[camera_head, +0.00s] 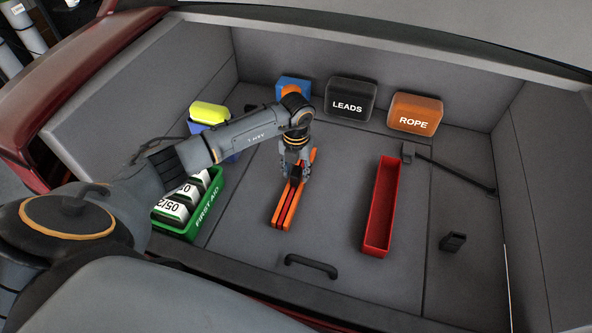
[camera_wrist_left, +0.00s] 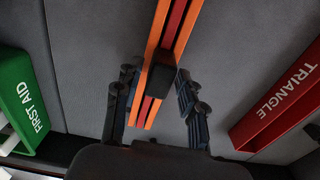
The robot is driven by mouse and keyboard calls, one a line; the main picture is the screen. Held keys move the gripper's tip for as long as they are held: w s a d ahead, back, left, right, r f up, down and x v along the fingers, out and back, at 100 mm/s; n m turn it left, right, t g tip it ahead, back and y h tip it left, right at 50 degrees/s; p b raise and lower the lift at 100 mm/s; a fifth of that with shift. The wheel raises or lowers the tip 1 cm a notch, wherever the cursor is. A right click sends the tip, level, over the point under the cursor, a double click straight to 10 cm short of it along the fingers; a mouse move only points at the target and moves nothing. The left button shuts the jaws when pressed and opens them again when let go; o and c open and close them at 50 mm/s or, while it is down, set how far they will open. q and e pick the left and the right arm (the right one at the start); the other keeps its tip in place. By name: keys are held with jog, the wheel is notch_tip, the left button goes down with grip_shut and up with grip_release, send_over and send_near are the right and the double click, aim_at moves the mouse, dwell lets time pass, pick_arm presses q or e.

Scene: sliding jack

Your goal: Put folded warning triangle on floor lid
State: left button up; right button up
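The folded warning triangle (camera_head: 285,207) is a set of narrow orange and red bars with a black block on it. It lies flat on the grey floor lid (camera_head: 338,222), left of the empty red tray. My left gripper (camera_head: 295,172) is over its far half, pointing down. In the left wrist view the triangle (camera_wrist_left: 178,28) runs between the two fingers of my left gripper (camera_wrist_left: 156,80), which stand apart on either side of the black block with narrow gaps. My right gripper is not in view.
The red tray (camera_head: 369,238), marked TRIANGLE, stands to the right. A green FIRST AID box (camera_head: 208,203) stands left. LEADS (camera_head: 350,98) and ROPE (camera_head: 415,113) cases are at the back. A black handle (camera_head: 311,264) sits near the lid's front edge.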

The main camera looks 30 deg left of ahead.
pick_arm(q)
jog(key=shift+r, duration=0.45)
notch_tip(320, 180, up, 12)
jog(key=shift+f, duration=0.25)
dwell(0.4)
